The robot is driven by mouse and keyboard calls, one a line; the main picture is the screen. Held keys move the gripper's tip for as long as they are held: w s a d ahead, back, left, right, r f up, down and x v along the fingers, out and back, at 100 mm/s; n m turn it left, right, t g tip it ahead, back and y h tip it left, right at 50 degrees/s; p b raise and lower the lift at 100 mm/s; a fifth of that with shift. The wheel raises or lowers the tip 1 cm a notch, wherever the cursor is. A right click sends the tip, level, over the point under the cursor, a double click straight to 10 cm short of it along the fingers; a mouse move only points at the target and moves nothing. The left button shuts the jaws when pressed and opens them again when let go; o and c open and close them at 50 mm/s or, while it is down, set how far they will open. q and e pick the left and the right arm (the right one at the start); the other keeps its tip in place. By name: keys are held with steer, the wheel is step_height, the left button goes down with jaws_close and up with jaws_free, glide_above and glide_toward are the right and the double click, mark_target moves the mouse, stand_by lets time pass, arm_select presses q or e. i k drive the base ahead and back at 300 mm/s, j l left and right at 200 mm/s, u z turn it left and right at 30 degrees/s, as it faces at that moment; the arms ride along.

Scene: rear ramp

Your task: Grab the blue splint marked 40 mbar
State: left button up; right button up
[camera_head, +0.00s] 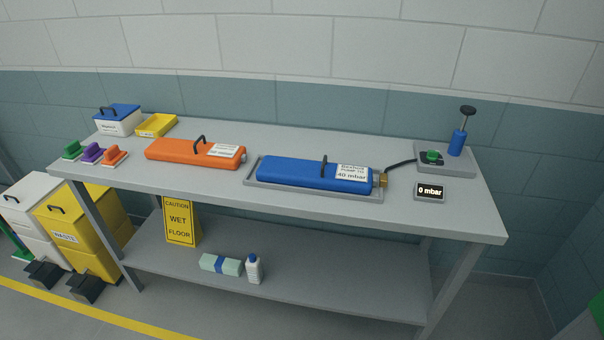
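The blue splint (300,172) lies flat in a shallow grey tray (262,189) on the table, right of the middle. It has a dark handle on top and a white label (353,172) on which "40 mbar" can be read. A brass-coloured fitting (383,180) sits at its right end, and a black hose (401,163) runs from near there towards the pump. Neither of my grippers shows in the head view.
An orange splint (190,151) lies left of the blue one. A pump with a blue cylinder (457,143) and green knob stands right, behind a "0 mbar" display (430,191). The table's front strip is clear.

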mark_target(323, 175)
steer(key=i+l, duration=0.3)
steer(key=l, duration=0.2)
steer(key=i+l, duration=0.3)
steer(key=l, duration=0.2)
steer(key=z, duration=0.05)
